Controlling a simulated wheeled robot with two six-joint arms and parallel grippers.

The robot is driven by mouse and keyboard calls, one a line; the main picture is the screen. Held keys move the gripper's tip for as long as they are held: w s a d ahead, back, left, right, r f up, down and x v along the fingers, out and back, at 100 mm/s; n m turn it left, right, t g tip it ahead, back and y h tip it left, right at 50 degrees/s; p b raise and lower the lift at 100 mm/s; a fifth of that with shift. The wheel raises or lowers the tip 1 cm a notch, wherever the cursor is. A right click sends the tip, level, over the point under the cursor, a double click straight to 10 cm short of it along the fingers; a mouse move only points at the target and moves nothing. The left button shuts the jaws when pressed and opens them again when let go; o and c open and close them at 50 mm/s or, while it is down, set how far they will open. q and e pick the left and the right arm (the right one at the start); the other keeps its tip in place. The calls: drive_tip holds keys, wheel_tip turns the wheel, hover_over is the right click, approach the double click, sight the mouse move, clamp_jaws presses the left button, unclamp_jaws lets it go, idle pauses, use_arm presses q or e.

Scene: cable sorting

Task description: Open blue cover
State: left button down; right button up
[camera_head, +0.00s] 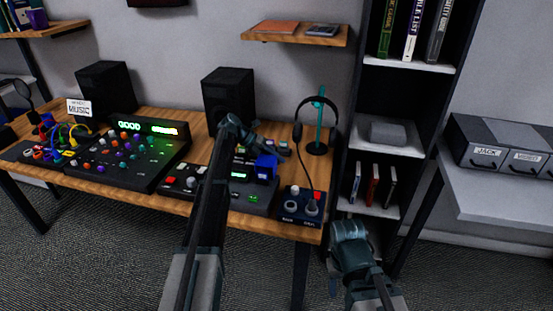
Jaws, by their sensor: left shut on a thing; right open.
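The blue cover (265,170) is on the dark control panel (228,195) at the right part of the wooden desk. My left arm reaches over the panel, and my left gripper (277,150) is at the top of the blue cover, shut on it. The fingertips are small and partly hidden, so the exact grip and how far the cover is tilted are hard to tell. My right gripper (350,231) is open and empty, off the right end of the desk in front of the shelf.
A small box with knobs and a red button (302,203) sits at the desk's right edge. A headphone stand (319,125) is behind it. A lit mixer (122,155), colored cables (62,136) and two speakers (228,93) fill the left and back. A black bookshelf (345,130) stands right.

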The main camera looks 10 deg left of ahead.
use_arm(q)
drive_tip(key=shift+s+f, duration=0.15)
drive_tip(key=shift+s, duration=0.05)
idle(0.3)
drive_tip(key=c, duration=0.8)
unclamp_jaws()
drive_tip(key=shift+a, duration=0.1)
drive_tip(key=shift+c, duration=0.2)
drive_tip(key=shift+o, duration=0.8)
drive_tip(key=shift+w, duration=0.1)
drive_tip(key=shift+a+r+p, duration=0.25)
drive_tip(key=shift+r+p, duration=0.2)
drive_tip(key=p+v, duration=0.8)
drive_tip(key=v, duration=0.5)
drive_tip(key=shift+p, duration=0.3)
drive_tip(key=shift+f, duration=0.15)
drive_tip(key=shift+c, duration=0.2)
